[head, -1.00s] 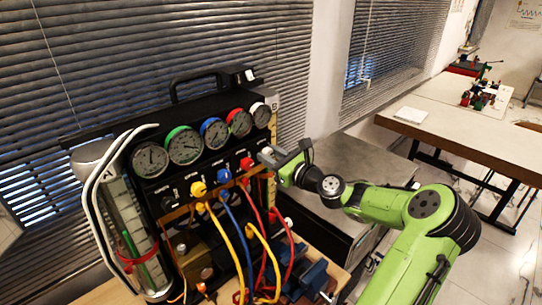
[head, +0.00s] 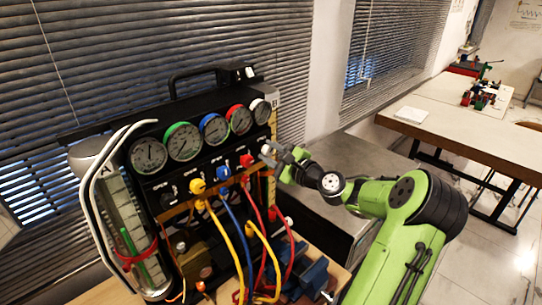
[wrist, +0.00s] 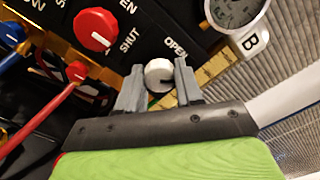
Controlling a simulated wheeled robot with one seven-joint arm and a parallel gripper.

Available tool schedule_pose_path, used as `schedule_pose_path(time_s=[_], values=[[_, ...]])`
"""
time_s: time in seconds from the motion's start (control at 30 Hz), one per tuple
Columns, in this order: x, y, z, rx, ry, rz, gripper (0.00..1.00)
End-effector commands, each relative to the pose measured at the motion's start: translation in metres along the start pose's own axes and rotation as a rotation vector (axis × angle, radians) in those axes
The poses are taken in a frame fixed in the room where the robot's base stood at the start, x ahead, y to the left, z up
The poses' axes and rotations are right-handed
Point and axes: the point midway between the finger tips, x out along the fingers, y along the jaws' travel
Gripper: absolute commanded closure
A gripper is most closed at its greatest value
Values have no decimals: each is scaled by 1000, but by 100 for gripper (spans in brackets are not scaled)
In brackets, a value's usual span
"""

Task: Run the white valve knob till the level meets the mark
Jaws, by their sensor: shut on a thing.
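The white valve knob (wrist: 159,75) sits between the two grey fingers of my gripper (wrist: 158,82) in the wrist view, with a finger against each side. A dark pointer line shows on its face, near the printed word OPEN. In the head view my gripper (head: 272,153) is at the right end of the panel's knob row, mostly covering the knob. A glass cylinder marked A (head: 122,212) stands at the left, with a red band (head: 137,256) and a green strip (head: 128,240). A yellow scale (wrist: 215,68) runs beside the knob, near a label B. I cannot read a level there.
A red knob (wrist: 96,29) is left of the white one. Several round gauges (head: 213,131) line the panel's top. Yellow, blue and red hoses (head: 236,235) hang in front. A grey cabinet (head: 350,172) stands behind my arm.

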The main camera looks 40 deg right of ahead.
Motion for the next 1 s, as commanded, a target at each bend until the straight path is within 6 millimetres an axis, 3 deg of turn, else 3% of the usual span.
schedule_pose_path(time_s=[0.6, 1.0], values=[[0, 3, -2, -567, -2, -1, 95], [0, 3, -1, -783, -2, 1, 95]])
